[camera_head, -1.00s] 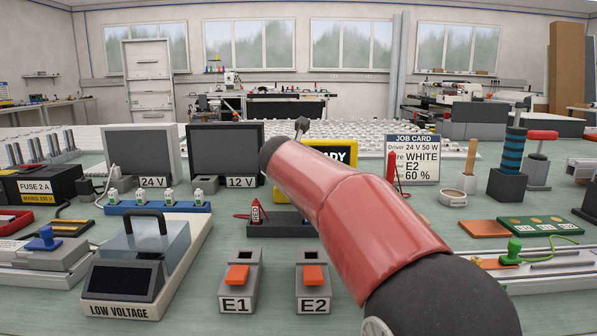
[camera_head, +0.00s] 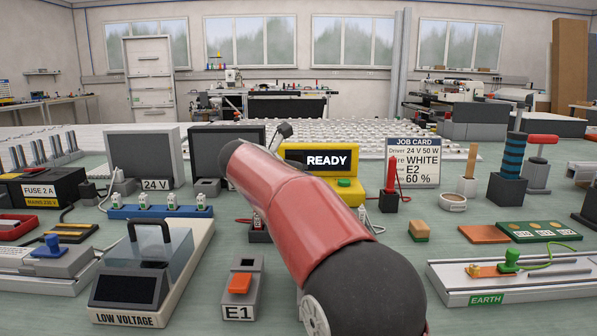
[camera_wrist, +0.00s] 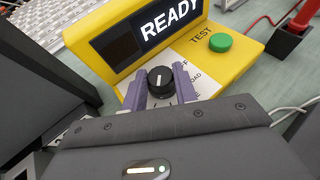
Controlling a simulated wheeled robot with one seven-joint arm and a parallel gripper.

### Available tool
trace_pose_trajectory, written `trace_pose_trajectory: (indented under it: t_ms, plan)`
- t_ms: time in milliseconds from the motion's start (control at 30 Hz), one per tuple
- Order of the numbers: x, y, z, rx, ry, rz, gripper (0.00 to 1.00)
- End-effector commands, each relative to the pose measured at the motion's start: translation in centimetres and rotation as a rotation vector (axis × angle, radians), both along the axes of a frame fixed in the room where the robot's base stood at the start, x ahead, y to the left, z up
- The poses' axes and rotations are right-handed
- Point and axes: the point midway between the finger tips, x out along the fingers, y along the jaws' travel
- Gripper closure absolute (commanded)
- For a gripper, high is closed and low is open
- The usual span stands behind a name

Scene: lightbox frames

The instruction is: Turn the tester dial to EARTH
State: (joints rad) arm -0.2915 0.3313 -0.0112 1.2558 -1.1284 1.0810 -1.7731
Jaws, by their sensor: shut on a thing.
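The yellow tester (camera_head: 375,178) stands on the bench behind my red arm in the head view, with READY on its display (camera_head: 328,161) and a green button (camera_head: 344,183). In the wrist view its black dial (camera_wrist: 160,77) with a white pointer mark sits on a white label plate (camera_wrist: 207,83). My gripper (camera_wrist: 160,86) has its two purple fingers on either side of the dial, shut on it. The plate's lettering is partly hidden by the fingers; I cannot read EARTH there. In the head view my arm hides the dial and fingertips.
A red probe (camera_head: 391,172) stands in a black holder right of the tester, with the job card (camera_head: 413,161) behind. The E1 block (camera_head: 239,290) and LOW VOLTAGE unit (camera_head: 128,300) are at the front left. A rail marked EARTH (camera_head: 487,299) lies at the right.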

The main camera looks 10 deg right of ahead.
Motion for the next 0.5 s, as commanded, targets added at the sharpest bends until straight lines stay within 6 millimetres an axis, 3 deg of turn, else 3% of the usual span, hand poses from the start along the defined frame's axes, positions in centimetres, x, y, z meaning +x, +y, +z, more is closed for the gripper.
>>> trace_pose_trajectory:
  t_ms: [500]
  plan:
    - [0.19, 0.19, -0.02, 0.000, 0.000, -0.143, 0.94]
